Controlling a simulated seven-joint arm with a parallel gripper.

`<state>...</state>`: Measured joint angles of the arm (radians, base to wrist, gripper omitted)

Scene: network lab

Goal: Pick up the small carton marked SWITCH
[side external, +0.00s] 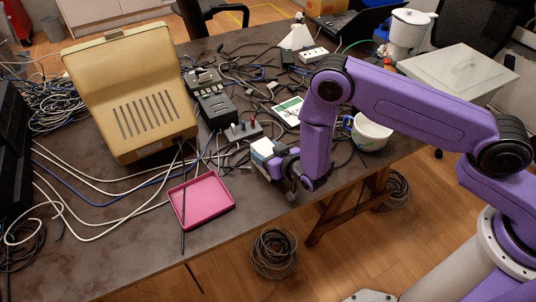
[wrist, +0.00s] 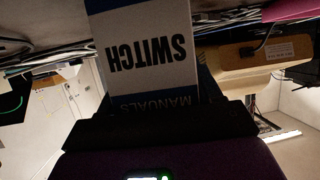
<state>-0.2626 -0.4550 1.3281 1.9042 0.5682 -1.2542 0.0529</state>
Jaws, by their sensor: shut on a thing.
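The small carton (side external: 262,147), white and blue, is at the end of my purple arm, right of the pink tray, in the side view. In the wrist view the carton (wrist: 150,45) fills the upper middle, with SWITCH and MANUALS printed upside down in the picture. My gripper (side external: 274,160) is shut on the carton. In the wrist view the dark gripper body covers the carton's lower end. I cannot tell whether the carton touches the table.
A pink tray (side external: 202,200) lies near the table's front edge. A large beige case (side external: 135,95) stands behind it. Cables and a power strip (side external: 243,131) lie close to the carton. Bare table (side external: 120,262) shows front left.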

